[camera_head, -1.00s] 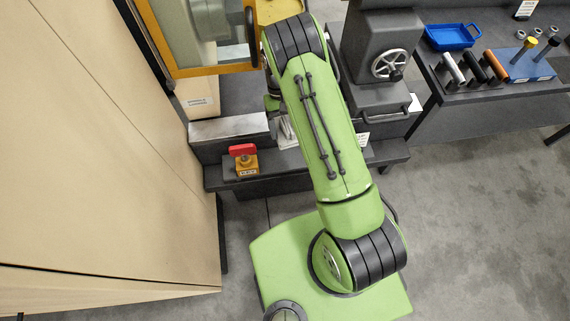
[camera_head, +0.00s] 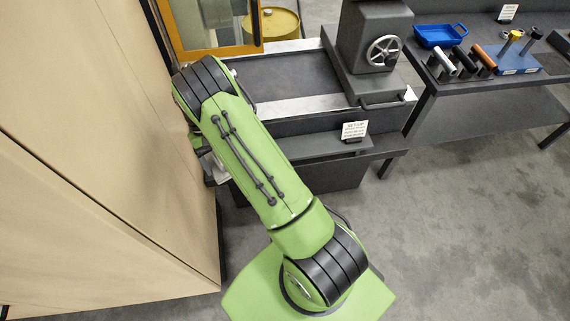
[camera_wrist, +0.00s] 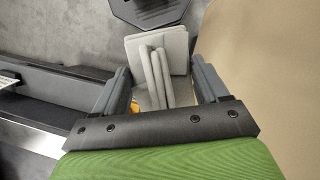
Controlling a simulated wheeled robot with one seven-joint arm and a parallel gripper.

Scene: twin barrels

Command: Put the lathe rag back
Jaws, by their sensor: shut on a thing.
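The rag is a light grey folded cloth (camera_wrist: 155,60) in the wrist view. My gripper (camera_wrist: 160,82) is shut on it, with one finger on each side, and its folds stick out past the fingers. In the head view my arm's end reaches to the left, close to the tan cabinet. My gripper there is mostly hidden by the arm, and only a pale bit of the rag (camera_head: 219,173) shows beneath it. The lathe (camera_head: 290,80) stands behind, with a dark bed and a tailstock with a handwheel (camera_head: 384,53).
The tan cabinet (camera_head: 90,150) fills the left, very near my arm. A small sign (camera_head: 354,130) stands on the lathe's front ledge. A bench at right holds a blue tray (camera_head: 440,36) and several tools. Floor at lower right is free.

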